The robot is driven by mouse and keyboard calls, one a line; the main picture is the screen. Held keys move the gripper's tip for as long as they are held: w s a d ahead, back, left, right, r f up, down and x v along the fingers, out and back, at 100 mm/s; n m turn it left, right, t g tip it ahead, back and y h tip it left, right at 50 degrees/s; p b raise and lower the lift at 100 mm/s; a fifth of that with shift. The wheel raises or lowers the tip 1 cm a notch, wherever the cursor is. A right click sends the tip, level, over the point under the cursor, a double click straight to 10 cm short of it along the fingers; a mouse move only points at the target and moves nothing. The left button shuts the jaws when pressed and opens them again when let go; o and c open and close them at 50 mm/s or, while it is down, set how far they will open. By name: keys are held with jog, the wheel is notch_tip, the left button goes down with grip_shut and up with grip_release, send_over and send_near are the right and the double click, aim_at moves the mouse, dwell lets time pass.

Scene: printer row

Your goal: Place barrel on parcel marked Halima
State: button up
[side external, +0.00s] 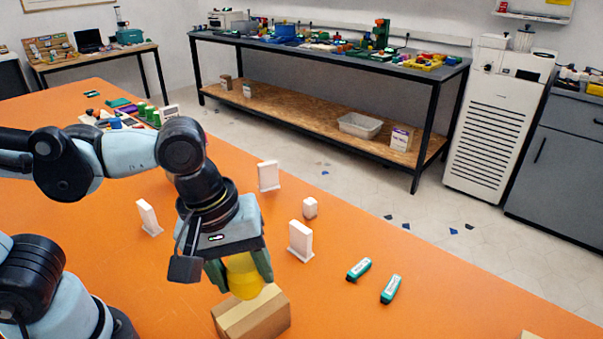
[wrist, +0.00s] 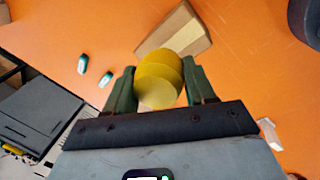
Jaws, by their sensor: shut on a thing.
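The yellow barrel (side external: 243,272) is between the two green fingers of my gripper (side external: 240,274), which is shut on it. In the wrist view the barrel (wrist: 158,80) is also between the fingertips of my gripper (wrist: 160,85). A brown cardboard parcel (side external: 254,316) with a lighter tape strip lies on the orange table just below the barrel. It shows beyond the barrel in the wrist view (wrist: 184,30). I cannot tell whether barrel and parcel touch. No name is legible on the parcel.
Two teal-and-white objects (side external: 359,269) lie to the right. The edge of another pale box (side external: 530,335) shows at the bottom right.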

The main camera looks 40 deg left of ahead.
aim_at(245, 288)
jog(key=shift+s+a+x, duration=0.15)
jog(key=shift+x, duration=0.75)
jog(key=shift+s+a+x, duration=0.1)
jog(key=shift+s+x, duration=0.05)
jog(key=shift+x, duration=0.75)
jog(key=shift+f, duration=0.25)
jog(key=o, duration=1)
jog(key=shift+r, duration=0.15)
jog(key=v, duration=1.2)
jog(key=w+a+f+m+t, duration=0.1)
jog(key=w+a+f+m, duration=0.1)
jog(key=w+a+m, duration=0.1)
jog(key=w+a+f+m+t+y, duration=0.1)
jog(key=w+a+f+m+t, duration=0.1)
jog(key=a, duration=0.3)
jog(key=w+a+f+m+t, duration=0.2)
jog(key=w+a+m, duration=0.2)
jog(key=shift+a+f+m+y, duration=0.15)
jog(key=shift+f+m+y, duration=0.15)
jog(key=shift+f+m, duration=0.1)
